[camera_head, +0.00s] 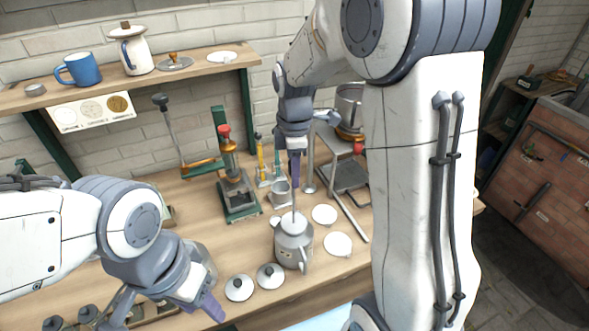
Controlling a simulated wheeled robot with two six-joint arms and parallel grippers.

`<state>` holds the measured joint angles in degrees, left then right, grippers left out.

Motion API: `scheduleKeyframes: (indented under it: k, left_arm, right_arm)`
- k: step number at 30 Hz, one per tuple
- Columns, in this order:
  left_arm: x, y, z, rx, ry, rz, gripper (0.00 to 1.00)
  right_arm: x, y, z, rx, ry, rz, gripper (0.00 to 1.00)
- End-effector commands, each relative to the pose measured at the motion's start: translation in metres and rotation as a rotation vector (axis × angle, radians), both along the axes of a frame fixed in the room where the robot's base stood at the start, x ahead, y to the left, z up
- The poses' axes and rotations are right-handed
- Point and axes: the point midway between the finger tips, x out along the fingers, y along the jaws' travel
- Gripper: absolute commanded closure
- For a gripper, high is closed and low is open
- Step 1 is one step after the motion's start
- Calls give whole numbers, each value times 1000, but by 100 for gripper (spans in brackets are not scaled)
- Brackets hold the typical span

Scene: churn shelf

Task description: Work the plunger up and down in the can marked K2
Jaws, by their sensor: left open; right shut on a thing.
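A grey metal can (292,249) with a spout or handle stands on the wooden bench in the middle of the view. Its small label is too small to read, so I cannot tell whether it is K2. A thin plunger rod (294,202) rises upright from the can's top. My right gripper (296,172) is above the can, shut on the plunger at the rod's upper end. The plunger's lower end is hidden inside the can. My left gripper (207,303) is open and empty at the bench's front edge, left of the can.
Two knobbed lids (239,287) lie in front of the can, and white discs (338,244) lie to its right. A small metal cup (281,194) and a green-based press (238,190) stand behind it. A shelf (150,74) holds a blue mug (79,70) and a white pot (135,54).

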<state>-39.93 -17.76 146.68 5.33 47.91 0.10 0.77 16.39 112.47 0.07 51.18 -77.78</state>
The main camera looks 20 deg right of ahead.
Motion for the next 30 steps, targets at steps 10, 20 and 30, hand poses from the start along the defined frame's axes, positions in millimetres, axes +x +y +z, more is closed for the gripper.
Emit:
scheduleKeyframes:
  k: [10, 20, 30]
  left_arm:
    - [0, 0, -22, 0, 0, 1, 50]
    - [0, 0, -39, 0, 0, 0, 50]
    - [0, 0, -57, 0, 0, -1, 50]
  right_arm:
    - [0, 0, -31, 0, 0, 0, 100]
    - [0, 0, -58, 0, 0, 0, 100]
    - [0, 0, -85, 0, 0, 0, 100]
